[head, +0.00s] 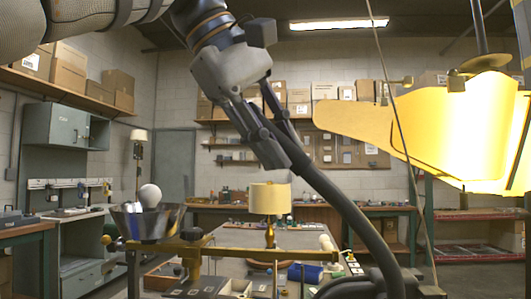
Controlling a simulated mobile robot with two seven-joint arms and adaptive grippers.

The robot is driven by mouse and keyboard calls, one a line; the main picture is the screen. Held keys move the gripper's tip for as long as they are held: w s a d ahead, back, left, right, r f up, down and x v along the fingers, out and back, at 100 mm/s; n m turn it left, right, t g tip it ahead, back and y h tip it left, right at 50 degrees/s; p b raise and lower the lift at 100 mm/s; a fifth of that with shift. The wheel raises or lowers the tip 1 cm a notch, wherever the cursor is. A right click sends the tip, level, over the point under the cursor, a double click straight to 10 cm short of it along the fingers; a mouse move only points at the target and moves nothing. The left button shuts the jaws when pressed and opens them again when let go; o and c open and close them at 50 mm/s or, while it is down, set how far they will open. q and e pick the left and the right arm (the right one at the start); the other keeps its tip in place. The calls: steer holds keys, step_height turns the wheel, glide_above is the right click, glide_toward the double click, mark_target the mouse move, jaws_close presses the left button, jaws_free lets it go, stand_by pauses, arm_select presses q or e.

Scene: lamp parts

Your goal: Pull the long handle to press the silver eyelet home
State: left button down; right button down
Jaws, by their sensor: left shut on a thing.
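The long handle (345,207) is a thick dark grey lever. It curves up from a dark machine body (360,286) at the lower right of the bench to the middle of the head view. My left gripper (272,148) reaches down from the upper left and is shut on the upper part of the handle, its fingers covering some of it. I cannot make out the silver eyelet; it is hidden or too small to tell. My right gripper is not in view.
A small lamp with a cream shade (270,199) stands behind the handle. A brass bar (265,253) crosses the bench front. A shiny metal bowl (148,224) and white globe (150,195) are at left. Large glowing yellow shades (455,125) hang at right.

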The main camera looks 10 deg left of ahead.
arm_select(q)
steer(key=shift+s+d+r, duration=0.1)
steer(key=shift+d+r, duration=0.05)
steer(key=shift+r, duration=0.3)
steer(key=c, duration=1.3)
jaws_free()
steer(key=shift+d, duration=0.1)
steer(key=shift+c, duration=0.2)
steer(key=shift+d, duration=0.15)
steer(key=shift+f, duration=0.15)
